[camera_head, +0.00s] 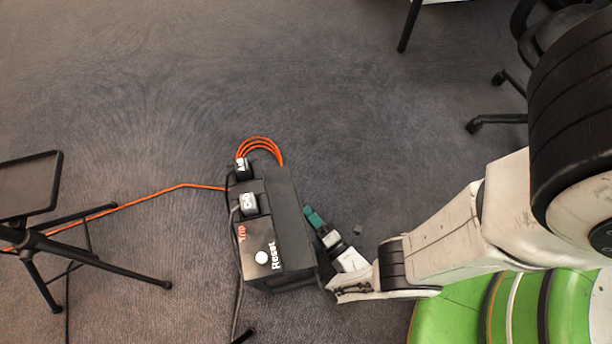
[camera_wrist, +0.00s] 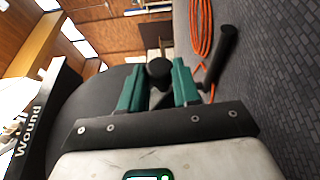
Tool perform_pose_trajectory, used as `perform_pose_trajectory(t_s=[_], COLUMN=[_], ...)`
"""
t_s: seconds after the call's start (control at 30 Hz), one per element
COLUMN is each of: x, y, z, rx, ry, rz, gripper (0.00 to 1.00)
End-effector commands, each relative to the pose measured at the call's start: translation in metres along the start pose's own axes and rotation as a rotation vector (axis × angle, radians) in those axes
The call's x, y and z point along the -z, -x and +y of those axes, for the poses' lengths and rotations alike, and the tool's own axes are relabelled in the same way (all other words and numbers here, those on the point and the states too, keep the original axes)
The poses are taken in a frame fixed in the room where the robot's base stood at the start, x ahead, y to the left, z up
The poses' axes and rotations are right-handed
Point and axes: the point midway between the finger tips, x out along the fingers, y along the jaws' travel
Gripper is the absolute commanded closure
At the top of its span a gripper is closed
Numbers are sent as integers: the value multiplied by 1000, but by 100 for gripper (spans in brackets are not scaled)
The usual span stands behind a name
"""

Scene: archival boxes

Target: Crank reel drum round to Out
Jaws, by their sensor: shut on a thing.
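The cable reel (camera_head: 290,215) is a dark box on the carpet, with red "Trip" and white "Reset" lettering on top. In the wrist view its dark round drum (camera_wrist: 95,105) fills the left, beside a black panel lettered "Wound" (camera_wrist: 30,118). I cannot see an "Out" mark. My gripper (camera_head: 316,220) is low at the reel's right side. In the wrist view its teal fingers (camera_wrist: 159,85) are shut on a round black crank knob (camera_wrist: 160,70), seen nearly end-on. The crank's arm is mostly hidden.
Orange cable (camera_head: 180,187) runs left from the reel, with loops (camera_head: 260,145) behind it. Plugs (camera_head: 249,203) sit on top. A black bar (camera_wrist: 221,58) stands right of my fingers. A black stand (camera_head: 60,240) is at left; a chair (camera_head: 500,100) is upper right. Carpet beyond the reel is clear.

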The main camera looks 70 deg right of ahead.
Motion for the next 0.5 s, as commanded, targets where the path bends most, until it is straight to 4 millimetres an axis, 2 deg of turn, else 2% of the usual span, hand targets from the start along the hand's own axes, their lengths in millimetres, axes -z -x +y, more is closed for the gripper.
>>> perform_pose_trajectory(t_s=[0.03,0.37,0.4,0.5], x=[-9,-10,-10,-8], y=[7,7,7,6], z=[-1,-1,-1,0], rx=[4,2,3,1], ry=[10,10,10,8], rz=[-17,-19,-19,-15], gripper=[100,100,65,55])
